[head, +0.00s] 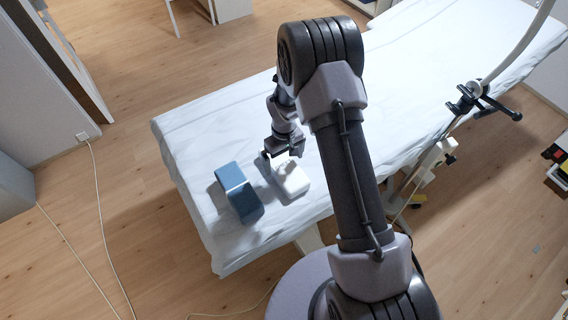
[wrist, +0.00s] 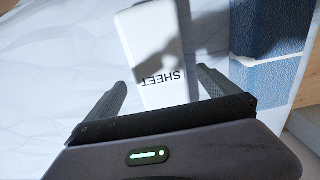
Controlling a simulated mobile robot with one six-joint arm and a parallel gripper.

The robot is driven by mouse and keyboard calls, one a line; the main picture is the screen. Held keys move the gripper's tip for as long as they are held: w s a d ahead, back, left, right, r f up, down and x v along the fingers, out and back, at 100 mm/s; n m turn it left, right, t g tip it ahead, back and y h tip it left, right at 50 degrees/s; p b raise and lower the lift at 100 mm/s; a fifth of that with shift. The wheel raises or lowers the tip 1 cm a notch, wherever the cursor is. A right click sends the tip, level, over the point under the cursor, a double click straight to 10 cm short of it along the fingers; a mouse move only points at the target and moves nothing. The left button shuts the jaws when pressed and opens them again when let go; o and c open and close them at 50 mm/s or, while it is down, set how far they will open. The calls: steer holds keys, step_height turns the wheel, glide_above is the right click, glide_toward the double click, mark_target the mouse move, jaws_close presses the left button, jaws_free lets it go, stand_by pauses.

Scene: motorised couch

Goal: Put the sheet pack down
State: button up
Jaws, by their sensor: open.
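The sheet pack (head: 291,179) is a white block lying on the white-covered couch (head: 215,125), close to its near end. In the wrist view the pack (wrist: 150,45) shows the printed word SHEET, and a shadow falls across its upper part. My gripper (head: 282,154) is low over the pack in the head view. In the wrist view my gripper (wrist: 161,80) is open, with one finger on each side of the pack's near end and a gap visible on both sides. Whether the pack's underside rests fully flat is hidden.
A blue block with a white band (head: 238,190) lies on the couch just left of the pack; it also shows in the wrist view (wrist: 270,30). A clamp with a pole (head: 480,98) is fixed on the couch's right side. The couch's far part is bare.

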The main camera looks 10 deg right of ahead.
step_height(320, 180, up, 15)
steer(key=p, duration=0.2)
step_height(320, 180, up, 13)
steer(key=m+t, duration=0.2)
steer(key=m, duration=0.1)
glide_above(283, 165)
steer(key=s, duration=0.6)
steer(key=s+a+r+m+t+y, duration=0.1)
steer(key=s+r+m+t, duration=0.1)
steer(key=s+r, duration=0.3)
steer(key=s+a+r+m+t+y, duration=0.1)
steer(key=s+r, duration=0.5)
steer(key=s, duration=0.8)
steer(key=shift+a+r+m+t+b, duration=0.15)
steer(key=shift+a+m+t+b, duration=0.3)
steer(key=shift+m, duration=0.55)
steer(key=shift+a, duration=0.1)
